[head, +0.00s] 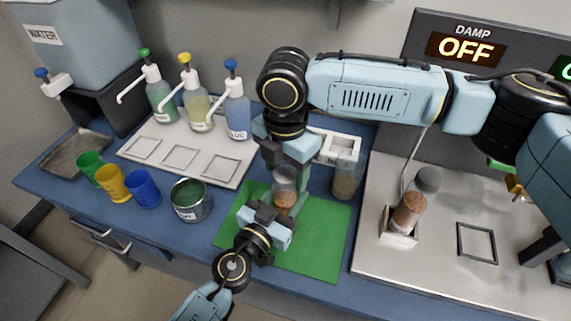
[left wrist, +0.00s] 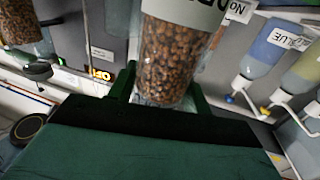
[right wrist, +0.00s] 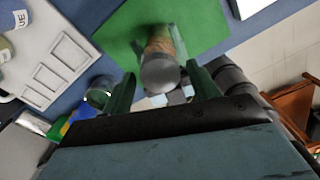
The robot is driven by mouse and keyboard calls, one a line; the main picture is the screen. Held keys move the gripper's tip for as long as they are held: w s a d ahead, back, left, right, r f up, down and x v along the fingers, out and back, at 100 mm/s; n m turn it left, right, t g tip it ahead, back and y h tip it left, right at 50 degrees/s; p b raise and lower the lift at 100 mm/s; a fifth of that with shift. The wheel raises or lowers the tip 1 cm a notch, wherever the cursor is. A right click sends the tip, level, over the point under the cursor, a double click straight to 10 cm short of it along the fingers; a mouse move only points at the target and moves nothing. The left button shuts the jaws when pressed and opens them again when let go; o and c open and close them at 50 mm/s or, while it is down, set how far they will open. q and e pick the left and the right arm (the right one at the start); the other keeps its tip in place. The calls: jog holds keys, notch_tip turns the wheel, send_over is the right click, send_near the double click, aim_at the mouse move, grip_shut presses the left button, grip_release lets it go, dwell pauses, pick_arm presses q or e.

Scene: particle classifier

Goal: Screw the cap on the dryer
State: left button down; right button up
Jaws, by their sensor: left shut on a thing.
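A clear jar of brown particles (head: 285,200) stands upright over the green mat (head: 325,240). My left gripper (head: 280,211) is shut on the jar from the front; the jar fills the left wrist view (left wrist: 172,60), with a pale label partly cut off. My right gripper (head: 287,165) points down above the jar. In the right wrist view its fingers (right wrist: 162,90) are apart, with the jar's grey rounded top (right wrist: 160,72) showing between them and gaps on both sides. I cannot tell whether that top is a separate cap or how tightly it sits.
Another jar (head: 346,183) stands right of the mat beside a white bracket (head: 340,147). A capped jar (head: 408,212) tilts in a holder on the metal panel (head: 440,265). A can (head: 191,200), coloured cups (head: 142,188) and pump bottles (head: 236,112) are left.

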jog(key=c, duration=1)
jog(key=shift+m, duration=0.8)
jog(key=o, duration=1.2)
jog(key=shift+c, duration=0.2)
jog(key=shift+r, duration=0.15)
notch_tip(320, 180, up, 12)
pick_arm(q)
jog(key=c, duration=0.6)
grip_release()
